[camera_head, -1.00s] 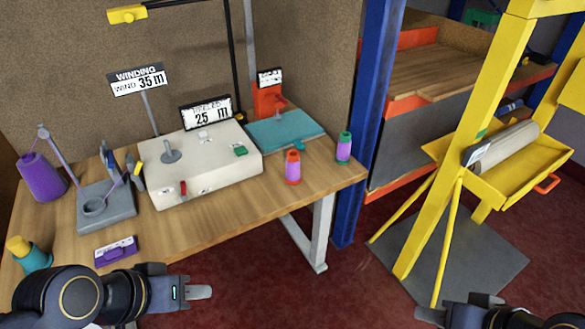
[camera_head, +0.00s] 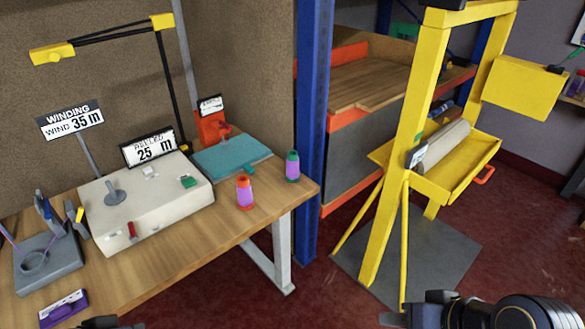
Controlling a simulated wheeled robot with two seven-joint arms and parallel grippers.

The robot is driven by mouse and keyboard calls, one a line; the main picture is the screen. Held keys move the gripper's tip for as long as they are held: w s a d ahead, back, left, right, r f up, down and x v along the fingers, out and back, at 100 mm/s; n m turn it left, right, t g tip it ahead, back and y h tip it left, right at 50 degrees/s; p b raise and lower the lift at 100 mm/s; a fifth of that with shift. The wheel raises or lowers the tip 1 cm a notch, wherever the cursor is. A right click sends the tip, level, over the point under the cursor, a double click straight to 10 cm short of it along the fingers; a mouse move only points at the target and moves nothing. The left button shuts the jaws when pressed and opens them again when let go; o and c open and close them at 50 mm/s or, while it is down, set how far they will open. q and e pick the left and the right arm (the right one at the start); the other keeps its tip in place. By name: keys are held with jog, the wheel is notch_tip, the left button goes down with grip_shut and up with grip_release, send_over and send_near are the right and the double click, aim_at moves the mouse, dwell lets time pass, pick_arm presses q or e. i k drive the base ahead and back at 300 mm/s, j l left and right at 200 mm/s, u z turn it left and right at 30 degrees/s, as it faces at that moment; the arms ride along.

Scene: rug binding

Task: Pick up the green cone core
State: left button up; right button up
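The green cone core (camera_head: 292,166), a small spool with a green top and purple thread, stands upright on the wooden table (camera_head: 165,265) near its right end. A similar cone core with an orange top (camera_head: 245,192) stands to its left, apart from it. My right gripper (camera_head: 391,319) is at the bottom edge, right of the table and well away from the green core. Its fingers are seen side-on and cut by the edge, so their opening is unclear. Only a dark sliver of my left gripper (camera_head: 108,322) shows at the bottom left.
A white winding machine (camera_head: 150,210) and a teal board (camera_head: 232,154) occupy the table behind the cores. A blue post (camera_head: 312,130) rises just right of the table. A yellow stand (camera_head: 395,180) with a tray and roll is farther right. Red floor lies between.

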aim_at(292, 169)
jog(key=i+l+u, duration=0.7)
jog(key=l, duration=0.25)
jog(key=i+l+u, duration=0.45)
jog(key=l, duration=0.4)
